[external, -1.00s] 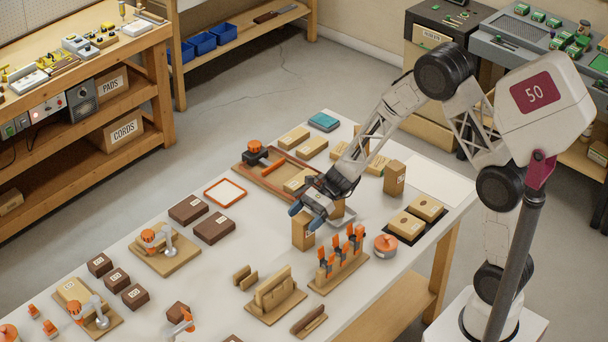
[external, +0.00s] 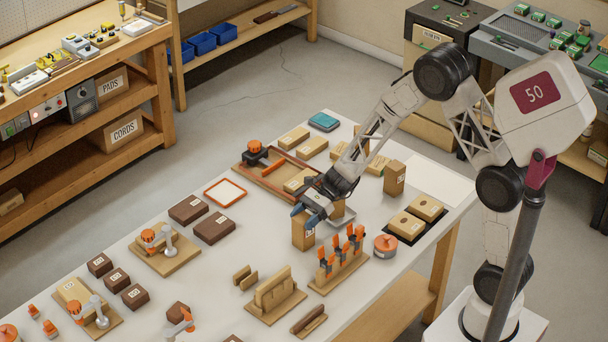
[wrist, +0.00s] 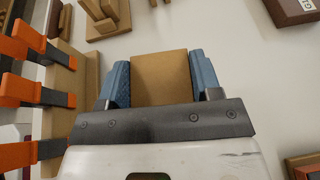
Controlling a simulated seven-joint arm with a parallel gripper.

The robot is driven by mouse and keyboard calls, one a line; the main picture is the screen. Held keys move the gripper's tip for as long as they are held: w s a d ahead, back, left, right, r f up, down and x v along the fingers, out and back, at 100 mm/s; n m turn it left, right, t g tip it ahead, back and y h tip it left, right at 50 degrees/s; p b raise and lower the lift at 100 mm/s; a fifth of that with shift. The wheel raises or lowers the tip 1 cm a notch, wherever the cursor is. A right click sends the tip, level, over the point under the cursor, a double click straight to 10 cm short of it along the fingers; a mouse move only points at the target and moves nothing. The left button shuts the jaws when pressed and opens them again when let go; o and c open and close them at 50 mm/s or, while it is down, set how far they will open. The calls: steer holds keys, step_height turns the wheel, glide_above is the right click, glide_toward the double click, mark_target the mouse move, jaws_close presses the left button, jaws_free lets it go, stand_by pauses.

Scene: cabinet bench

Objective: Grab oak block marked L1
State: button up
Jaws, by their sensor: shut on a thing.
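A light tan oak block (external: 303,232) stands upright on the white table, with a small white label near its top that is too small to read. My gripper (external: 308,208) is at the top of this block, with its blue fingers on either side. In the wrist view the block (wrist: 161,78) sits between the two blue fingers of my gripper (wrist: 160,85), which are closed against its sides. The block's lower part seems to be at the table surface; I cannot tell whether it is lifted.
A wooden rack with orange-handled clamps (external: 340,265) stands close to the right of the block, and its clamps (wrist: 35,95) show at left in the wrist view. Another upright tan block (external: 394,178) stands behind. Dark brown blocks (external: 214,228) lie to the left.

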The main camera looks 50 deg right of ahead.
steer(key=c, duration=0.3)
steer(key=shift+c, duration=0.2)
steer(key=shift+r, duration=5)
